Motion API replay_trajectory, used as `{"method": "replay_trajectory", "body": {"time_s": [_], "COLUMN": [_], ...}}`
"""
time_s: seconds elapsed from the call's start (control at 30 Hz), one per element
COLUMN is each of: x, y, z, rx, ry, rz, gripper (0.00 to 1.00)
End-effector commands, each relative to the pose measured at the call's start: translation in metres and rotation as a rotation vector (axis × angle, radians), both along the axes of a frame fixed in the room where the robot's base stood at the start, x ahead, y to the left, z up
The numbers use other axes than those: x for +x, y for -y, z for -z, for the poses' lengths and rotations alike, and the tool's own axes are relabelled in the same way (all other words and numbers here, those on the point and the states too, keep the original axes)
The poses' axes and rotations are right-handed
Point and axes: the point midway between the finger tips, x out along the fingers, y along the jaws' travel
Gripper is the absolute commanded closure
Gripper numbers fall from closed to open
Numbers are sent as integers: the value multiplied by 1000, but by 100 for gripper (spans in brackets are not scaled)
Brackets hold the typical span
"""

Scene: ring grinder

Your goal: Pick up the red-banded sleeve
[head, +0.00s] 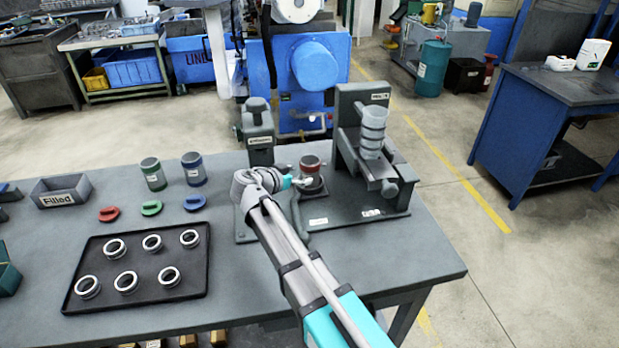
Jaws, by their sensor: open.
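The red-banded sleeve (311,165) stands upright at the grey fixture (345,213) on the right part of the bench. Its red band shows near the top; its lower part is partly hidden by my gripper. My gripper (301,183) is open, right at the sleeve's near left side. I cannot tell whether the fingers reach around the sleeve or touch it. A green-banded sleeve (152,173) and a blue-banded sleeve (192,169) stand upright further left on the bench.
A grey post (258,133) stands left of the sleeve, and a taller press-like block (347,120) with stacked rings (372,133) stands right. A black tray (198,280) of several rings, coloured pieces (151,207) and a "Filled" bin (62,190) occupy the left.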

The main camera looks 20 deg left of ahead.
Motion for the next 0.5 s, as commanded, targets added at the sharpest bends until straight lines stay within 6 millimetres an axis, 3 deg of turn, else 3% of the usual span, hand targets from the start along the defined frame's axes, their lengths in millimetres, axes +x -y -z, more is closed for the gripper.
{"method": "replay_trajectory", "body": {"time_s": [0.27, 0.5], "x": [5, 28], "y": [1, 9], "z": [2, 10], "rx": [0, 0], "ry": [0, 0], "rz": [1, 1], "gripper": [0, 0]}}
